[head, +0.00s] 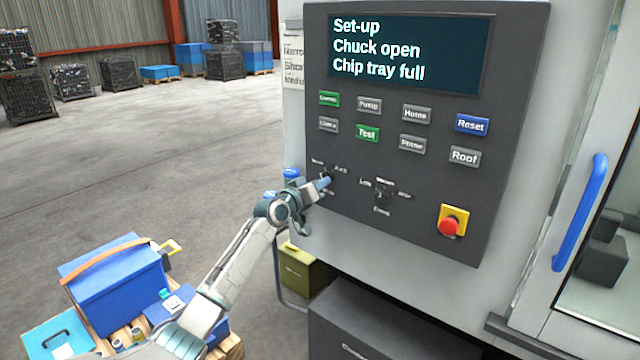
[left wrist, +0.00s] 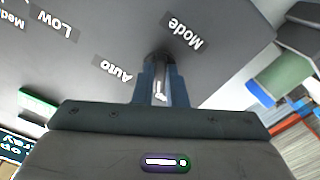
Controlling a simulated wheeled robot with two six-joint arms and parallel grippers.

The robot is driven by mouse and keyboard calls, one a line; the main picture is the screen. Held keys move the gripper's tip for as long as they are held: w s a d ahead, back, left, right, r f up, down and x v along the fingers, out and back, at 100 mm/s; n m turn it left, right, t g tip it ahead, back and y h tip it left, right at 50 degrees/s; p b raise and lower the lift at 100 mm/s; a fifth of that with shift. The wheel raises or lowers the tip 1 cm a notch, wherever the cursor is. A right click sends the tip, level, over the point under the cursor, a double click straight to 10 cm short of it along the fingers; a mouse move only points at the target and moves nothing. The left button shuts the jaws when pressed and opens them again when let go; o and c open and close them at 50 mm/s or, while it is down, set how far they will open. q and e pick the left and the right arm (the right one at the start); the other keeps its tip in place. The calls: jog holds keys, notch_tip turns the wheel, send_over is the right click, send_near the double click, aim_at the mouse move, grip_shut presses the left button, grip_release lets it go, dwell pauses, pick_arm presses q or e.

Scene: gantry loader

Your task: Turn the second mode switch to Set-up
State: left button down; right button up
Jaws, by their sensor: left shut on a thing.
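The dark control panel (head: 345,120) has two rotary switches below its push buttons. My left gripper (head: 326,183) is at the left switch, and its fingers hide most of that knob in the head view. In the left wrist view the gripper (left wrist: 160,92) is shut on this mode switch (left wrist: 158,62), one finger on each side. Labels "Mode" and "Auto" show beside it; a white mark shows between the fingers. The right switch (head: 383,196) stands free, with "Low" at its left. The screen (head: 405,48) reads "Set-up", "Chuck open", "Chip tray full". My right gripper is not in view.
A red emergency stop (head: 449,226) on a yellow base sits at the panel's lower right. A blue door handle (head: 580,212) stands out farther right. A blue toolbox (head: 115,285) stands at lower left. The floor behind is largely clear.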

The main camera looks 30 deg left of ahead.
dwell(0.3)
pick_arm(q)
jog(key=c, duration=1.5)
grip_release()
jog(key=shift+o, duration=0.2)
jog(key=shift+s, duration=0.1)
jog(key=s+b, duration=0.1)
jog(key=s, duration=0.9)
jog(key=shift+s+a, duration=0.3)
jog(key=shift+a, duration=0.15)
jog(key=shift+f, duration=0.1)
